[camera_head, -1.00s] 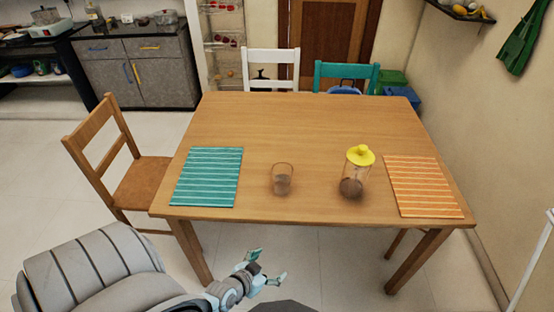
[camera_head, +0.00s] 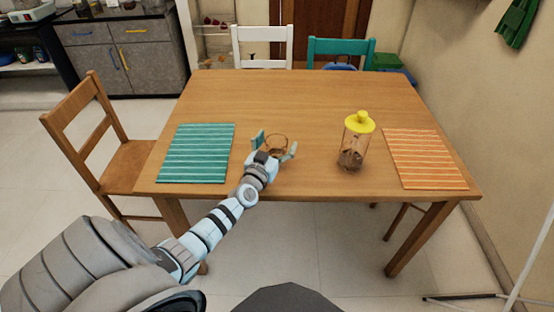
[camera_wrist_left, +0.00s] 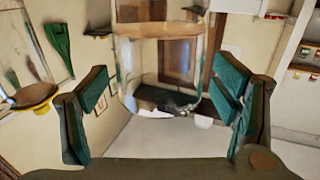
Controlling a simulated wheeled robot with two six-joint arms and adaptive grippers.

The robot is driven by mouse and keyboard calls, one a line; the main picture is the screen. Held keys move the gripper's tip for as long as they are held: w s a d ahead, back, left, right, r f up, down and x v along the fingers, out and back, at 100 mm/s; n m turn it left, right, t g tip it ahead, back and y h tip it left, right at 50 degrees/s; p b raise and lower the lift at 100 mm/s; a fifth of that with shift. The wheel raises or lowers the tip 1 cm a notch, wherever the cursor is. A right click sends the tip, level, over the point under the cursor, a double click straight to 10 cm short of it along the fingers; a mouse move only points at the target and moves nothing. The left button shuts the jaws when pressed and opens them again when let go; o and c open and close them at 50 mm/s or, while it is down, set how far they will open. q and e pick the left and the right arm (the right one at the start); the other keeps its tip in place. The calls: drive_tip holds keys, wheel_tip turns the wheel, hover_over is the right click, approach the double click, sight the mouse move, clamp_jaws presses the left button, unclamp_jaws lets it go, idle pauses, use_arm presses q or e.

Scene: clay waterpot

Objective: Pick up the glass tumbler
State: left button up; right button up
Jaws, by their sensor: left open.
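The clear glass tumbler (camera_head: 278,139) stands on the wooden table (camera_head: 300,98) near its front edge, between the two placemats. My left gripper (camera_head: 275,147) is open, with one finger at each side of the tumbler in the head view; its wrist covers the tumbler's lower part. In the left wrist view, which looks upside down, the tumbler (camera_wrist_left: 158,62) shows between the two spread teal fingers (camera_wrist_left: 163,104), with a visible gap at each side. My right gripper is not in view.
A glass jar with a yellow lid (camera_head: 357,140) stands to the tumbler's right. A teal striped placemat (camera_head: 197,153) lies left, an orange striped one (camera_head: 426,159) right. A wooden chair (camera_head: 100,140) stands at the table's left side. The table's far half is clear.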

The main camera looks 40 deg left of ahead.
use_arm(q)
drive_tip(key=shift+w, duration=0.15)
drive_tip(key=shift+r, duration=0.1)
clamp_jaws()
idle(0.3)
